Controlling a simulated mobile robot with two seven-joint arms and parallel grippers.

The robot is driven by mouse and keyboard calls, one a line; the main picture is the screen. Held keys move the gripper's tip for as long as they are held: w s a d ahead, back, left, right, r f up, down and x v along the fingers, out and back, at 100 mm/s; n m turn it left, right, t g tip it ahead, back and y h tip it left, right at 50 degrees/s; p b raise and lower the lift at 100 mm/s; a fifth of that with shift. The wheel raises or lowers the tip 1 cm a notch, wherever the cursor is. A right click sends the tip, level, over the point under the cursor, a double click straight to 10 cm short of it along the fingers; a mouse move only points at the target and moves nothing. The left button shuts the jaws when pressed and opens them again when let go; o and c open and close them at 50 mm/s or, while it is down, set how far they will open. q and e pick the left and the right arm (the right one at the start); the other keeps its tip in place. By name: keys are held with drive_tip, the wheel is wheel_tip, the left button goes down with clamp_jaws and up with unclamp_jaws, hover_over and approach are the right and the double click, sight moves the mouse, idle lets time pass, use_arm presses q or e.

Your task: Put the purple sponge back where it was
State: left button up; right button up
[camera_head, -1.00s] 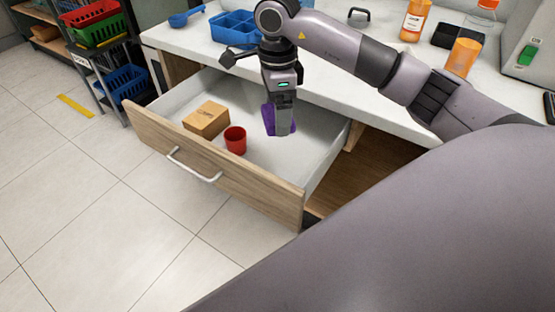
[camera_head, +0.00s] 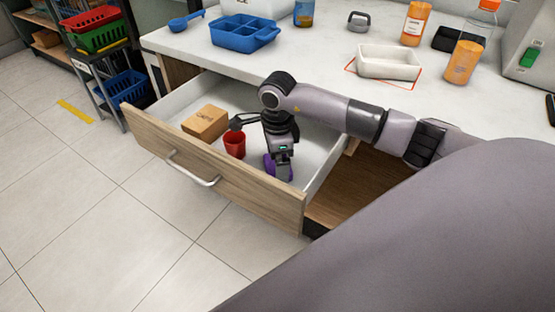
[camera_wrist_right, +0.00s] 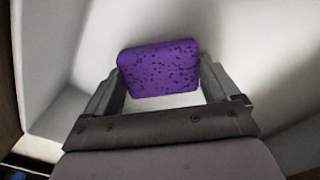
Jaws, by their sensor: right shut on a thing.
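The purple sponge (camera_head: 268,166) is inside the open drawer (camera_head: 215,179), low near its floor, to the right of the red cup. My right gripper (camera_head: 279,174) reaches down into the drawer and is shut on the sponge. In the right wrist view the speckled sponge (camera_wrist_right: 158,70) sits between the two fingers of the gripper (camera_wrist_right: 160,84), with pale drawer surface behind it. I cannot tell whether the sponge touches the drawer floor. My left gripper is not in view.
In the drawer, a cardboard box (camera_head: 206,123) and a red cup (camera_head: 235,145) stand left of my gripper. On the counter are a blue compartment tray (camera_head: 245,40), a white dish (camera_head: 388,64) and orange bottles (camera_head: 464,62). The drawer's right part is mostly clear.

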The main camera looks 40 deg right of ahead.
drive_tip(key=o, duration=0.7)
drive_tip(key=shift+f, duration=0.15)
drive_tip(key=shift+o, duration=0.2)
drive_tip(key=shift+r, duration=0.5)
wheel_tip(320, 180, up, 12)
drive_tip(key=p, duration=0.1)
drive_tip(key=shift+f, duration=0.25)
